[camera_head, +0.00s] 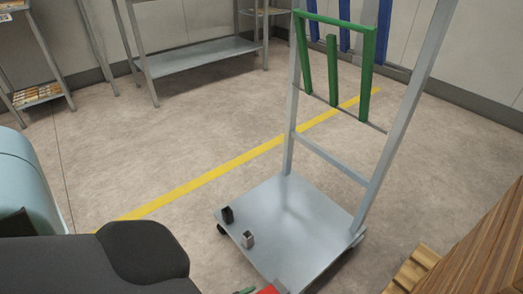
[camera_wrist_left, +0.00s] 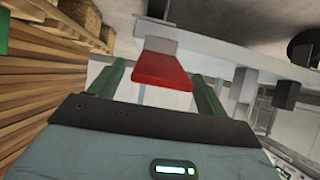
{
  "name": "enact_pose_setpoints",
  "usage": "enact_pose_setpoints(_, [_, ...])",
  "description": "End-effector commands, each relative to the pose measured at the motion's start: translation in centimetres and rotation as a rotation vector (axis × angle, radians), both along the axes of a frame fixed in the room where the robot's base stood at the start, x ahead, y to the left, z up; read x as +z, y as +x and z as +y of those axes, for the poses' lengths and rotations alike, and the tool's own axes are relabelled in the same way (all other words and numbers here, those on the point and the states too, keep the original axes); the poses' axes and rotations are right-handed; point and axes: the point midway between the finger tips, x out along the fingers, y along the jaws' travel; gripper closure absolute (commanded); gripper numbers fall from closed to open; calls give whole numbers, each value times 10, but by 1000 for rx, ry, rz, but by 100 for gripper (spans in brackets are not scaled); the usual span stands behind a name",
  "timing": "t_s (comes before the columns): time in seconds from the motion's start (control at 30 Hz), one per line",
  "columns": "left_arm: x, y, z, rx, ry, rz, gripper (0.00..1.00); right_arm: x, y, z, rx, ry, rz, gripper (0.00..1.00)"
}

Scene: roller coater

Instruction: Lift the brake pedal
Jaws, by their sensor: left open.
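The brake pedal is a red flat plate; in the left wrist view the red pedal (camera_wrist_left: 162,70) sticks out from the edge of the grey trolley (camera_wrist_left: 225,55). In the head view only a bit of the red pedal (camera_head: 267,290) shows at the bottom edge, by the front of the trolley platform (camera_head: 290,215). My left gripper (camera_wrist_left: 160,74) is open, with its green fingers on either side of the pedal in the picture. I cannot tell whether they touch it. In the head view my dark left arm hides most of the gripper. My right gripper is not in view.
The trolley has an upright frame with a green hanging rack (camera_head: 335,60) and two small brackets on its platform. Stacked wood (camera_head: 485,250) stands close on the right. A metal shelf table (camera_head: 200,57) stands at the back. Floor around the yellow line (camera_head: 210,180) is clear.

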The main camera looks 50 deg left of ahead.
Motion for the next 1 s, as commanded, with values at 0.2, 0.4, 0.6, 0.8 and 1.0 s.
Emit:
enact_pose_setpoints(0.2, [22, -29, 2, 0, 0, -3, 24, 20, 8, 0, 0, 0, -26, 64])
enact_pose_setpoints(0.4, [28, -44, 4, 0, 0, -2, 24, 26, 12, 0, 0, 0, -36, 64])
enact_pose_setpoints(0.6, [28, -46, 4, 0, 0, -1, 24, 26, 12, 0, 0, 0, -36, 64])
enact_pose_setpoints(0.8, [28, -45, 4, 0, 0, -1, 24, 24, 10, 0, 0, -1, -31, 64])
enact_pose_setpoints(1.0, [28, -45, 4, 0, 0, -1, 24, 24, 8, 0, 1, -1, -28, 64])
